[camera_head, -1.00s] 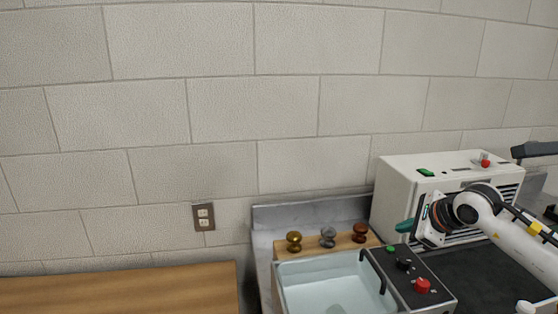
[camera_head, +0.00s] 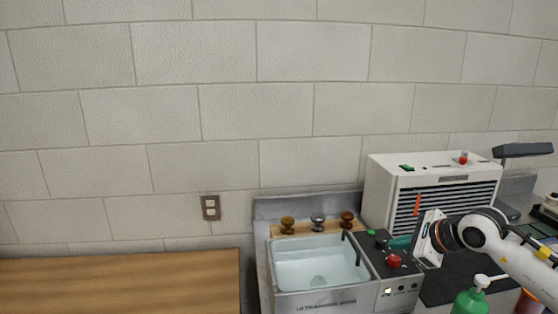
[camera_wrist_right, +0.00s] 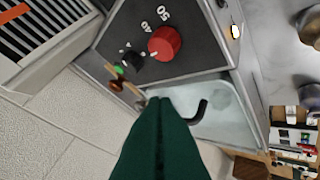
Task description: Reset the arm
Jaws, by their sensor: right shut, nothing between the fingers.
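My right arm comes in from the right in the head view. Its gripper (camera_head: 398,243) has teal fingers that are shut and empty, pointing left beside the control panel (camera_head: 394,268) of the ultrasonic cleaner. In the right wrist view the dark green fingers (camera_wrist_right: 160,120) are pressed together, with the panel's red knob (camera_wrist_right: 164,42) beyond them. My left gripper is not in view.
The cleaner's basin (camera_head: 318,262) of clear liquid stands left of the gripper. A white vented box (camera_head: 432,172) stands behind the arm. A green bottle (camera_head: 470,301) is in front. The wooden table (camera_head: 120,285) is bare.

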